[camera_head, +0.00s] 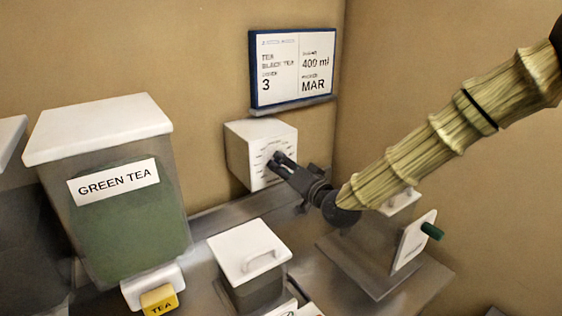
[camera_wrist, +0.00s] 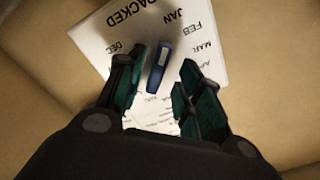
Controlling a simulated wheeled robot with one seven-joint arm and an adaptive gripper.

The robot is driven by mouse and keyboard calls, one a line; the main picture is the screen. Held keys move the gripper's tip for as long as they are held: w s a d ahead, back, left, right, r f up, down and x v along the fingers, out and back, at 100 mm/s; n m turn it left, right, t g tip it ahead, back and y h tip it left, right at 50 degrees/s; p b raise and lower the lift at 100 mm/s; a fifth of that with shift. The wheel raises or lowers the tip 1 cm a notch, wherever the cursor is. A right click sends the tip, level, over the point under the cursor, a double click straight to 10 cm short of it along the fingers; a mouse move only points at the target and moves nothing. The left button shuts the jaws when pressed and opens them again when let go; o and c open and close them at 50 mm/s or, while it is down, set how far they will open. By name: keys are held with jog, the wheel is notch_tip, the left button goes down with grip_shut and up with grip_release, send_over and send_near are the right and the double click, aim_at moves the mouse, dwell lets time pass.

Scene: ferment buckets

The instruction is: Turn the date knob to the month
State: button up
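The date knob (camera_wrist: 158,68) is a blue bar with a pale strip on the white dial box. In the wrist view it stands between the two fingers of my gripper (camera_wrist: 160,92), with a visible gap on both sides. My gripper is open and holds nothing. The white dial face (camera_wrist: 100,22) reads PACKED, with JAN, FEB, MAR and DEC legible; other months are partly hidden. I cannot tell which month the knob points to. In the head view my gripper (camera_head: 277,158) is at the box front and hides the knob. The wall card (camera_head: 292,68) shows MAR under its lower-right heading.
The white dial box (camera_head: 243,150) stands against the back wall below the card. A GREEN TEA bucket (camera_head: 120,220) with a tap is at left. A white-lidded container (camera_head: 249,252) stands in front. A white panel with a green handle (camera_head: 431,231) is at right, below my arm.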

jog(key=shift+w+a+f, duration=0.2)
jog(key=shift+w, duration=0.4)
jog(key=shift+s+r, duration=0.15)
jog(key=shift+s, duration=0.05)
jog(key=shift+w, duration=0.1)
grip_shut()
jog(key=shift+a, duration=0.3)
jog(key=shift+d, duration=0.25)
jog(key=shift+f, duration=0.2)
